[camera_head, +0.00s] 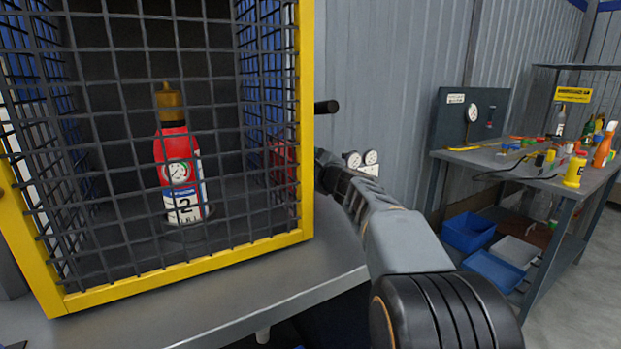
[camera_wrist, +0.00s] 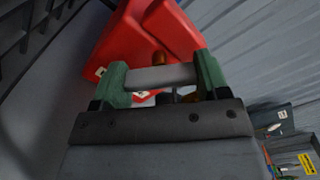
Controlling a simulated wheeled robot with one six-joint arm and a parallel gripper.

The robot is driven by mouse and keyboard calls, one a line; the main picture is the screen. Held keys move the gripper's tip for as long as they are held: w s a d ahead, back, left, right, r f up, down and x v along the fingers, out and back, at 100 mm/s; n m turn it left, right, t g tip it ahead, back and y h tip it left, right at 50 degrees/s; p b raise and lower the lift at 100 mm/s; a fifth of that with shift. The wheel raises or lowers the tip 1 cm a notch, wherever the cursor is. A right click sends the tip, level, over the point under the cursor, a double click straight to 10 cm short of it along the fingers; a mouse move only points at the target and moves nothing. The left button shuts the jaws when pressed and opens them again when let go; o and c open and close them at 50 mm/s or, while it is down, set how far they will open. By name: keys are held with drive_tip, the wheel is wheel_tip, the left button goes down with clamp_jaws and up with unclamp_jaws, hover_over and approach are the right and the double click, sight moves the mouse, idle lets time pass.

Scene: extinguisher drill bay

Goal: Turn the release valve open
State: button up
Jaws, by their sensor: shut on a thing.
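In the wrist view my gripper (camera_wrist: 160,84) has its green fingers shut on a light grey bar (camera_wrist: 158,77), which looks like the handle of the release valve. Brass-coloured parts (camera_wrist: 159,58) show just behind the bar, in front of a red housing (camera_wrist: 150,35). How far the valve is turned cannot be told. In the head view my gripper reaches beside the cage's right side, and its fingertips are hidden behind the yellow frame. A red part (camera_head: 283,160) shows through the mesh there.
The yellow-framed mesh cage (camera_head: 307,120) holds a red extinguisher (camera_head: 175,145) marked 2, standing upright. It rests on a grey bench (camera_head: 290,290). A black bar (camera_head: 327,107) juts out right of the frame. Gauges (camera_head: 371,157) sit behind my arm. A cluttered workbench (camera_head: 480,157) stands at right.

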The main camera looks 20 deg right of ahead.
drive_tip(key=shift+n, duration=0.3)
drive_tip(key=o, duration=0.9)
drive_tip(key=shift+o, duration=0.2)
drive_tip(key=s, duration=0.4)
drive_tip(key=s+d, duration=0.1)
drive_tip(key=s, duration=0.4)
drive_tip(key=s+p, duration=0.1)
drive_tip(key=s, duration=0.3)
drive_tip(key=shift+s+d, duration=0.3)
drive_tip(key=shift+s, duration=0.1)
